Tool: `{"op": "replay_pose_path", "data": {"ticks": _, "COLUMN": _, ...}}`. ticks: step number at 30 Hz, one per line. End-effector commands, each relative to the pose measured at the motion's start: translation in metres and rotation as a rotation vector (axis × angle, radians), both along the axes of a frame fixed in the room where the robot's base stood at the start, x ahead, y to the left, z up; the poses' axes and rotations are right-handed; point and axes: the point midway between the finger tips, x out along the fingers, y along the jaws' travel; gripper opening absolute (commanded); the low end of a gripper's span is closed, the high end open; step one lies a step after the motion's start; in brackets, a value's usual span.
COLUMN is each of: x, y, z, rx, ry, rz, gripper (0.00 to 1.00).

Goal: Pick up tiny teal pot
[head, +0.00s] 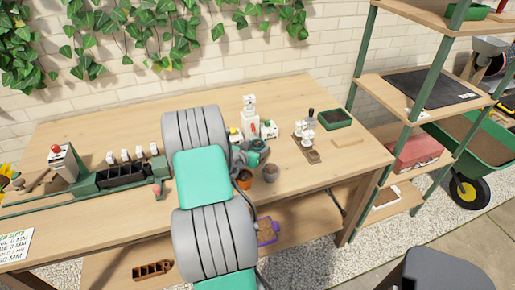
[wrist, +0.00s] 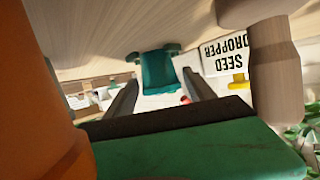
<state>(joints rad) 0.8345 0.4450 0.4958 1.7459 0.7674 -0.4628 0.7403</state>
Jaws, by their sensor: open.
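A small teal pot (wrist: 158,70) shows in the wrist view, near the wooden surface at the top of that tilted, upside-down picture. My gripper (wrist: 161,85) is open, with one dark finger to each side of the pot in the picture. I cannot tell whether the pot is fully between the fingertips or just beyond them; no contact is clear. In the head view my gripper (head: 246,160) is low over the middle of the workbench, largely behind my own arm. I cannot pick out the teal pot with certainty there.
An orange pot (head: 244,180) and a grey-brown pot (head: 271,173) stand close by my gripper. A sign reading "SEED DROPPER" (wrist: 226,56) is near the teal pot. A green tray (head: 335,119) lies at the bench's right. The front right benchtop is clear.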

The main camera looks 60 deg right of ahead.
Motion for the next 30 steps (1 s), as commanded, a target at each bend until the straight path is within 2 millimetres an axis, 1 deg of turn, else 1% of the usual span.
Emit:
{"op": "replay_pose_path", "data": {"ticks": 2, "x": 0.0002, "y": 0.0004, "z": -0.0002, "rx": 0.000, "ry": 0.000, "rz": 0.000, "gripper": 0.63}}
{"op": "replay_pose_path", "data": {"ticks": 22, "x": 0.0005, "y": 0.0006, "z": 0.0004, "rx": 0.000, "ry": 0.000, "rz": 0.001, "gripper": 0.08}}
{"op": "replay_pose_path", "data": {"ticks": 30, "x": 0.0006, "y": 0.0002, "z": 0.0020, "rx": -0.001, "ry": -0.001, "rz": 0.001, "gripper": 0.08}}
